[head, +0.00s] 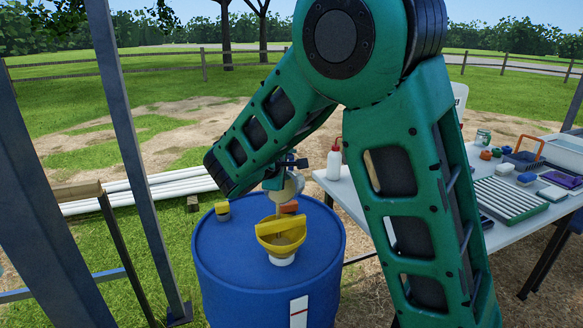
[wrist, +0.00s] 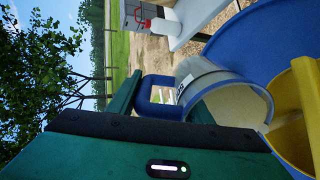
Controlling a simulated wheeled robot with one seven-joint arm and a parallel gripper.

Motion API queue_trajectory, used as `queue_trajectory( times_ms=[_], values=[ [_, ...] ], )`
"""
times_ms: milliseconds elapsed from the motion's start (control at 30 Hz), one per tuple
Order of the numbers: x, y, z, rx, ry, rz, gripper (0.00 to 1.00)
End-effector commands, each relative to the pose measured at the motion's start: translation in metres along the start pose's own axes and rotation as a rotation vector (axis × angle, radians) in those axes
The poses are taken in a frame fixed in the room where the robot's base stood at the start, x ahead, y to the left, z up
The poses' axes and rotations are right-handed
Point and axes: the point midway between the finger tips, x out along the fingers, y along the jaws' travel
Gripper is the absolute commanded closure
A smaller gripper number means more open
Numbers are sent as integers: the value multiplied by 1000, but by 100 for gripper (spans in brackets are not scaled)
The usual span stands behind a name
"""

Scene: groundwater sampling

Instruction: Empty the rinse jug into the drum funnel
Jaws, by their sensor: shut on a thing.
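The rinse jug (wrist: 205,80) is a pale jug with a blue handle (wrist: 147,92). My gripper (wrist: 165,108) is shut on that handle. In the wrist view the jug's open mouth points toward the drum side, so the jug is tipped over. In the head view the jug (head: 291,186) hangs just above the yellow funnel (head: 282,238), with my gripper (head: 284,170) at it. The funnel stands on top of the blue drum (head: 245,275) and also shows in the wrist view (wrist: 305,100). I cannot make out liquid in or leaving the jug.
A small yellow-topped item (head: 222,210) and an orange item (head: 289,207) are on the drum top. A table (head: 345,190) at right holds a red-capped bottle (head: 334,160), a ribbed tray (head: 508,200) and other gear. Metal posts (head: 130,130) stand at left; white pipes (head: 130,193) lie behind.

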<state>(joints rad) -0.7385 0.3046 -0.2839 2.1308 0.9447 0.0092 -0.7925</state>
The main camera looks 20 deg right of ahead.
Motion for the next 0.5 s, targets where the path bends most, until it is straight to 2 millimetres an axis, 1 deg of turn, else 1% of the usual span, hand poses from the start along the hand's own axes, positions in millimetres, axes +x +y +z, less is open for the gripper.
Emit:
queue_trajectory(
  times_ms=[500],
  values=[
    [-26, 10, 0, -2, -5, 226, 96]
  ],
)
